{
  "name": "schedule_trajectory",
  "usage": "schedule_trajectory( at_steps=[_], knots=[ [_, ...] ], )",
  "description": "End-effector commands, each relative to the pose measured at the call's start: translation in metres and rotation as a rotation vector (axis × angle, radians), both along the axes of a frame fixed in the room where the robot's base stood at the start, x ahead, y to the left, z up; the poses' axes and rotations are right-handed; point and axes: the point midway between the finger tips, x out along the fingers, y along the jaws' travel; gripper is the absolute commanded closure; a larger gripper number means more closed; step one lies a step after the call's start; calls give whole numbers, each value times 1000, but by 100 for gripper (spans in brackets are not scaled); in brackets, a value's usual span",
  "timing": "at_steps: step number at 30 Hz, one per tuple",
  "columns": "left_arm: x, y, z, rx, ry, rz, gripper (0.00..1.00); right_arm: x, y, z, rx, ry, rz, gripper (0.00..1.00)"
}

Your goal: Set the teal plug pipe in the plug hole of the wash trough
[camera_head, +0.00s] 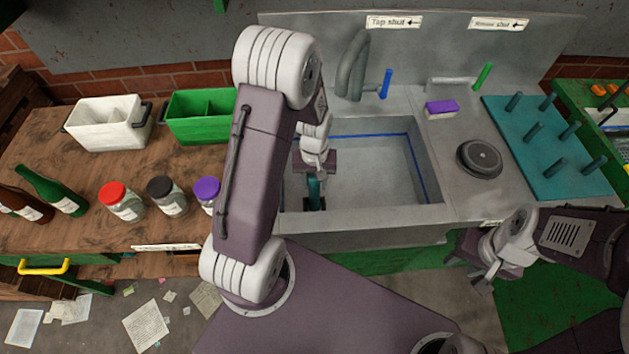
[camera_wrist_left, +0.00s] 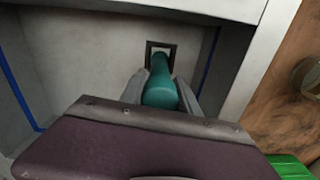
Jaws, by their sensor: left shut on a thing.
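The teal plug pipe (camera_head: 314,188) is held by my left gripper (camera_head: 315,178) inside the wash trough (camera_head: 372,178), near its front left corner. In the left wrist view the pipe (camera_wrist_left: 160,88) sits between the two grey fingers of the shut gripper (camera_wrist_left: 160,95). Its far end overlaps the dark square plug hole (camera_wrist_left: 161,45) in the trough floor. I cannot tell whether that end is inside the hole or just above it. My right gripper (camera_head: 478,268) hangs in front of the counter at the right, away from the trough; its finger opening is unclear.
A blue-handled tap (camera_head: 386,84) stands behind the trough. A purple sponge (camera_head: 441,107), a dark round disc (camera_head: 479,158) and a teal peg rack (camera_head: 548,150) lie right of it. Jars (camera_head: 122,203), bottles and bins (camera_head: 108,122) occupy the wooden table at left.

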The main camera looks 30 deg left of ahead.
Motion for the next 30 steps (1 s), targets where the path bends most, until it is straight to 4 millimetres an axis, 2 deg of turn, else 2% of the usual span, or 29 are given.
schedule_trajectory(
  at_steps=[30],
  knots=[
    [0,0,-12,0,-1,0,92,0,0,-8,0,0,0,62]
  ],
)
